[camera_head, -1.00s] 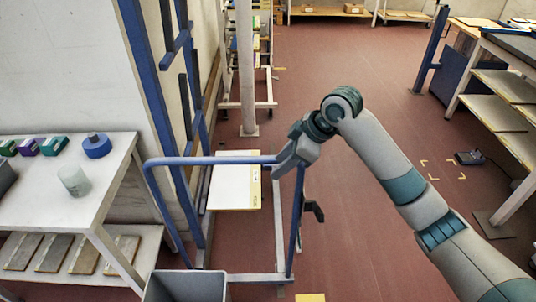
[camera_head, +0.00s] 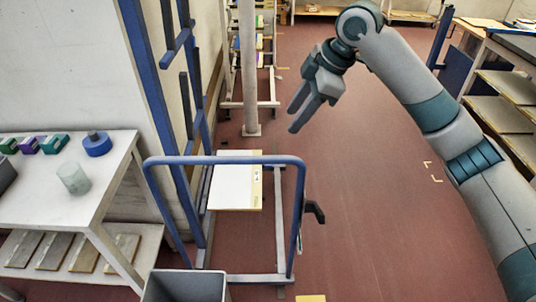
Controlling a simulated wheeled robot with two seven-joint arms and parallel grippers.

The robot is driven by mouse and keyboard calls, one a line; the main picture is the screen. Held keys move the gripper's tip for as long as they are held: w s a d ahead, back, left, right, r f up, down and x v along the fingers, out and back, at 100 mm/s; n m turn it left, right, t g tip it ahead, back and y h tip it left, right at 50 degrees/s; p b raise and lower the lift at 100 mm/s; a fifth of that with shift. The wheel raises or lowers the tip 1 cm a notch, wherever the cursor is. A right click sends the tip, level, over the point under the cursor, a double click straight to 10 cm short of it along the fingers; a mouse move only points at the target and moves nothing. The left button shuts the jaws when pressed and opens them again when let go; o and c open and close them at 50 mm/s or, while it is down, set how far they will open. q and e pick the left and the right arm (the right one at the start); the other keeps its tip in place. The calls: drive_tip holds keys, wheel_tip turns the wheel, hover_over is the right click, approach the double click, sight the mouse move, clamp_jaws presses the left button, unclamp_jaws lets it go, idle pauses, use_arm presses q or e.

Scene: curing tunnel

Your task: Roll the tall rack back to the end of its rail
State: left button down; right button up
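The tall rack has a blue push bar (camera_head: 225,160), a pale base frame (camera_head: 255,279) on the floor and a white board (camera_head: 233,186) lying low in it. It stands beside the wall, left of centre. A black lever (camera_head: 316,211) sticks out from its right side. My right gripper (camera_head: 294,121) is beyond and above the push bar's right corner in the picture. Its two fingers are apart, with nothing between them, and clear of the bar. My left gripper is not in view. I cannot make out the end of the rail.
A white table (camera_head: 48,200) with small boxes, a blue roll (camera_head: 96,144) and a cup (camera_head: 73,179) stands at left. A grey bin (camera_head: 186,286) is at the front. A pale post (camera_head: 248,70) stands behind the rack. Shelving (camera_head: 500,118) is at right; the middle floor is clear.

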sight(266, 157)
drive_tip(key=shift+f, duration=0.15)
